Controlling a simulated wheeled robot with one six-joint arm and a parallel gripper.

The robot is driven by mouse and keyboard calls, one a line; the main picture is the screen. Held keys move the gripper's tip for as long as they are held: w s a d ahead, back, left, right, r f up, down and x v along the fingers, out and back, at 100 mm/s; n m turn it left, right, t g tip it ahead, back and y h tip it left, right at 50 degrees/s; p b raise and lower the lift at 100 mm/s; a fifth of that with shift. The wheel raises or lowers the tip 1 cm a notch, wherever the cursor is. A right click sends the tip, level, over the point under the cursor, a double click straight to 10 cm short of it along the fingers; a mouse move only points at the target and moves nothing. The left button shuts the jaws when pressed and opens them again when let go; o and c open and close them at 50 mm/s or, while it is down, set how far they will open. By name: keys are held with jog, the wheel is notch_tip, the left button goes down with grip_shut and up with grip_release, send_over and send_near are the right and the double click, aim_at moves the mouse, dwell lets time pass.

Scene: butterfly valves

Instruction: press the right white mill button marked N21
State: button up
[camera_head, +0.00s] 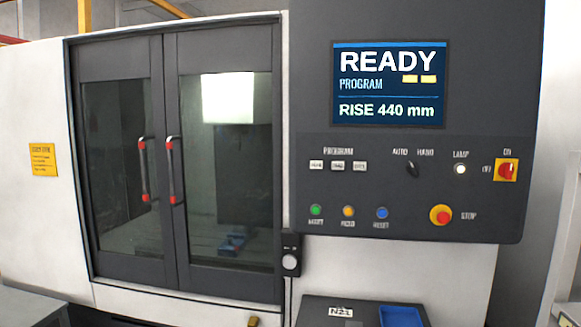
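Three small white buttons sit in a row under the word PROGRAM on the dark control panel of the mill (480,70). They are the left white button (316,165), the middle white button (338,166) and the right white button (359,166). Their markings are too small to read surely. A white label (340,312), seemingly reading N21, lies on a dark surface below the panel. The screen (389,84) reads READY, PROGRAM, RISE 440 mm. My gripper is not in view, and nothing covers the buttons.
Below the buttons are green (316,210), yellow (348,211) and blue (382,213) buttons. A red stop button (440,215), selector knob (412,169) and red switch (507,170) sit to the right. Shut glass doors (173,160) have red-ended handles. A blue tray (402,316) is at the bottom.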

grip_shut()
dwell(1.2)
